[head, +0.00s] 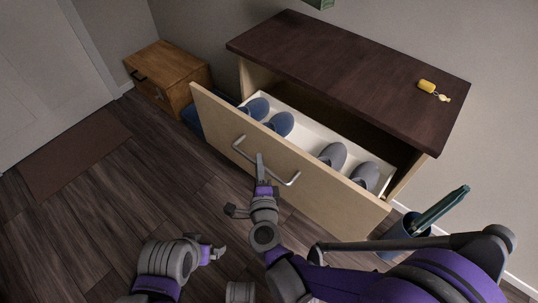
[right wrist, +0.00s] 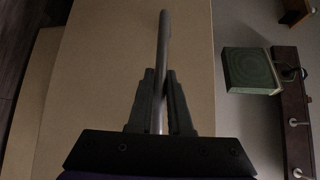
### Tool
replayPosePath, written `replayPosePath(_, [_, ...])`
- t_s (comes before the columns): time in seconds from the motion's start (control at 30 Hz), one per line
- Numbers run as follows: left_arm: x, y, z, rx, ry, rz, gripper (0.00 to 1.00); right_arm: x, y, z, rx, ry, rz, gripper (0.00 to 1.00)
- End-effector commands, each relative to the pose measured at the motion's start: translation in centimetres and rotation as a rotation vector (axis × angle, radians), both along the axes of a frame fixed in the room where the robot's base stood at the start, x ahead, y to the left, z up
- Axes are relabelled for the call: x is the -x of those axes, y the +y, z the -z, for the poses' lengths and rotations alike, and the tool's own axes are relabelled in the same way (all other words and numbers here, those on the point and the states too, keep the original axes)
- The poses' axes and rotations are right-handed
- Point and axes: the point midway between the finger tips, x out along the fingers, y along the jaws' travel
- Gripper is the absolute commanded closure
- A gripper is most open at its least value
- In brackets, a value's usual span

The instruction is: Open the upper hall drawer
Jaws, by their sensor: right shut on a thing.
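The upper drawer (head: 330,196) of the dark-topped cabinet (head: 345,75) is pulled well out, with a pale front. Its white inside shows a blue pair of slippers (head: 281,124) and a grey pair of slippers (head: 333,155). A grey bar handle (head: 243,153) runs across the drawer front. My right gripper (head: 261,168) is shut on this handle; in the right wrist view the fingers (right wrist: 163,90) close around the bar (right wrist: 163,35). My left gripper (head: 214,251) is low at the bottom, apart from the drawer; its jaw opening is unclear.
A yellow-tagged key (head: 428,87) lies on the cabinet top. A blue bin (head: 405,235) with a teal umbrella (head: 440,207) stands right of the cabinet, near my right arm. A small wooden cabinet (head: 168,75) stands at the back left. The floor at left is clear, with a brown mat (head: 75,155).

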Motion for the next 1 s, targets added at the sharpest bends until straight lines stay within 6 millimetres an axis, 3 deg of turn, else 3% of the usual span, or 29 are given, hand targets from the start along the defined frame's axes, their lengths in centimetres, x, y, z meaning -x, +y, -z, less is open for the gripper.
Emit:
replayPosePath(0.2, [-0.02, 0.0, 0.12, 0.0, 0.0, 0.0, 0.0, 1.16, 0.89, -0.02, 0.0, 0.0, 0.0, 1.0])
replayPosePath(0.6, [-0.02, 0.0, 0.12, 0.0, 0.0, 0.0, 0.0, 1.3, 0.99, -0.03, 0.0, -0.001, 0.0, 1.0])
replayPosePath(0.63, [-0.01, 0.0, 0.13, 0.0, 0.0, 0.0, 0.0, 1.3, 0.99, -0.03, 0.0, -0.001, 0.0, 0.79])
replayPosePath(0.77, [-0.01, 0.0, 0.14, 0.0, 0.0, 0.0, 0.0, 1.29, 0.98, -0.03, 0.0, -0.001, 0.001, 0.56])
replayPosePath(1.0, [-0.01, 0.0, 0.14, 0.0, 0.0, 0.0, 0.0, 1.3, 0.96, -0.02, 0.0, -0.001, 0.001, 0.53])
